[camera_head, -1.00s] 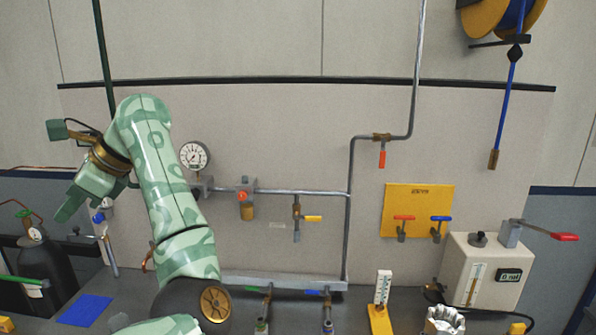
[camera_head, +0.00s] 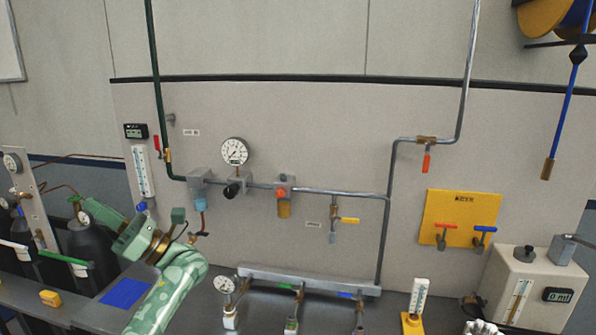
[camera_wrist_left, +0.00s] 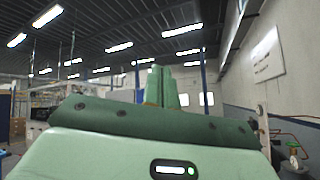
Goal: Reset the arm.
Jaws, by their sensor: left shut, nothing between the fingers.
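My left arm is mint green with a mottled pattern and comes in from the bottom left of the head view. Its gripper (camera_head: 92,206) points to the upper left, in front of the dark gas cylinder, and holds nothing. In the left wrist view its two green fingers (camera_wrist_left: 162,86) stand side by side, pressed together, against the ceiling and far room.
A dark cylinder (camera_head: 88,249) stands behind the left gripper. A blue mat (camera_head: 125,293) and yellow block (camera_head: 50,298) lie on the grey bench nearby. Piping with a gauge (camera_head: 235,151) covers the wall panel. A beige box (camera_head: 526,288) stands right. Air above the gripper is clear.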

